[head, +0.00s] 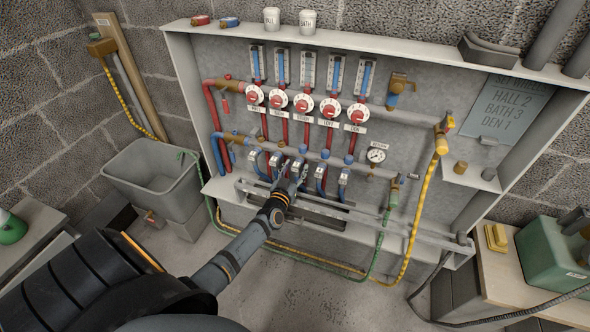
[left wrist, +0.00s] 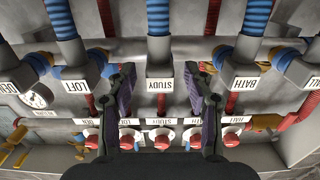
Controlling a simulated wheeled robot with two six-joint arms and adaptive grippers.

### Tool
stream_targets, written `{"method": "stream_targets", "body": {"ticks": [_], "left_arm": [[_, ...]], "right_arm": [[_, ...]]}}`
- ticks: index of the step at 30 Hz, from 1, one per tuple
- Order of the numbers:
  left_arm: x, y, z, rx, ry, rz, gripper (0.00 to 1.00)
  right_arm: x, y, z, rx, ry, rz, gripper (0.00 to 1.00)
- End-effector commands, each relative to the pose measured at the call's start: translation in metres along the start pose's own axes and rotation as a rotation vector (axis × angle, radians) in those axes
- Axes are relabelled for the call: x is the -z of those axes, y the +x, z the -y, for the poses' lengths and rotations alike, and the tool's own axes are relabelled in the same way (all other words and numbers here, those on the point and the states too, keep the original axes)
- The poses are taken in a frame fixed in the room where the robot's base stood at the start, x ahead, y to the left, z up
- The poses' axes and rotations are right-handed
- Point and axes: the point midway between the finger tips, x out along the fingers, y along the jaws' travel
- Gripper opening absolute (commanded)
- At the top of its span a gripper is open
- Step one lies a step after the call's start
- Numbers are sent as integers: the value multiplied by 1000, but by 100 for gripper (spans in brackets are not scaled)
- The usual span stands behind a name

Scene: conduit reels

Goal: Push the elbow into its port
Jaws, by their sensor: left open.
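A row of grey elbows with blue corrugated conduit runs across the left wrist view, with labels including LOFT, STUDY and BATH. The STUDY elbow (left wrist: 160,50) is in the middle. My left gripper (left wrist: 158,76) is open, with one dark finger on each side of the STUDY label and a gap to each side. No contact shows. The LOFT elbow (left wrist: 74,58) and BATH elbow (left wrist: 243,58) stand just outside the fingers. In the head view my left gripper (head: 289,181) is at the lower row of fittings and covers part of it. The ports behind the elbows are mostly hidden. My right gripper is not in view.
Red-and-white dials (head: 303,105) sit above the elbows, below clear gauges (head: 307,70). A pressure gauge (head: 376,156) is right of the row. A grey rail (head: 330,221) runs below. A yellow hose (head: 421,215) hangs at right. A grey sink (head: 150,176) stands left.

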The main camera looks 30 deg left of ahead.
Motion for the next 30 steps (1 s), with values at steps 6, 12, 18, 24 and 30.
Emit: {"method": "stream_targets", "body": {"ticks": [6, 12, 18, 24, 30], "left_arm": [[-2, -21, 0, -1, 1, 3, 52], [-2, -71, 0, -1, 0, 3, 52], [-1, -108, 0, -1, 1, 2, 52], [0, -120, 0, 0, 0, -1, 52], [0, -120, 0, 0, 0, -1, 52]], "right_arm": [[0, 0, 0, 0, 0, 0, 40], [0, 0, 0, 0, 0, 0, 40], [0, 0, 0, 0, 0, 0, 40], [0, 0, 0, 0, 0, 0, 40], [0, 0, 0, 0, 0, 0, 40]]}}
